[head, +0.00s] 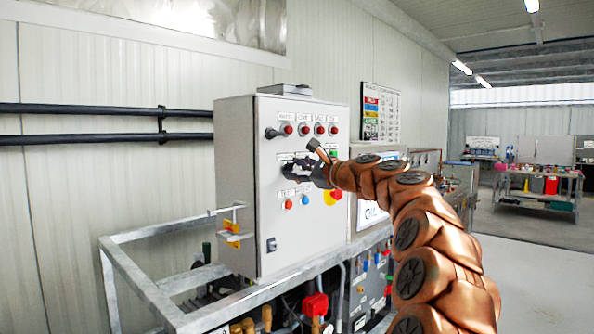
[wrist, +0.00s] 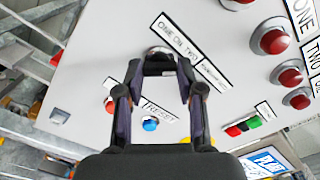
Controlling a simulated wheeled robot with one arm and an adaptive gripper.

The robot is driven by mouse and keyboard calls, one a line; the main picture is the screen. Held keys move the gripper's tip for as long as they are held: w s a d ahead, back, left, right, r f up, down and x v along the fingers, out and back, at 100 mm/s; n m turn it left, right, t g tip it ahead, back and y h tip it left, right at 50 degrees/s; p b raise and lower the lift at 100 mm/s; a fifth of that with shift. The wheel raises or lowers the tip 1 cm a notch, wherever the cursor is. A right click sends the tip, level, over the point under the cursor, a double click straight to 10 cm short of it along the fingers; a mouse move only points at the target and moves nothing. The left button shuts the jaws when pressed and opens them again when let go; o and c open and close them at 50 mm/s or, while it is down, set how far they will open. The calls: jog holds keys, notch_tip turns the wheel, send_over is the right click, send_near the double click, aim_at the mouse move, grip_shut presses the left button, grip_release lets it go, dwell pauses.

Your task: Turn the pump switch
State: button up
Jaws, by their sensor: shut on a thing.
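The pump switch (wrist: 159,56) is a dark knob on a grey collar, set in the panel below a label reading "ONE ON TWO" in the wrist view. My gripper (wrist: 160,78) has a finger on each side of it and is shut on it. In the head view my gripper (head: 292,171) reaches in from the right to the front of the grey control cabinet (head: 262,225). There the fingers hide the switch, and its exact angle cannot be told.
A row of red lamps (head: 304,130) and another black switch (head: 272,132) sit above. An orange-red button (wrist: 109,105) and a blue button (wrist: 151,124) sit close below. A red emergency stop (head: 336,195) is beside my wrist. A metal frame (head: 150,290) surrounds the cabinet's base.

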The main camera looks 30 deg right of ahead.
jog(key=shift+n, duration=0.3)
jog(key=shift+f+n+b, duration=0.1)
jog(key=shift+n+b, duration=0.6)
jog(key=shift+n, duration=0.5)
jog(key=n+b, duration=0.2)
jog(key=n, duration=0.3)
jog(key=n+b, duration=0.2)
jog(key=n, duration=0.7)
jog(key=shift+n+b, duration=0.3)
jog(key=shift+b, duration=0.1)
jog(key=o, duration=1.2)
jog(key=shift+c, duration=0.2)
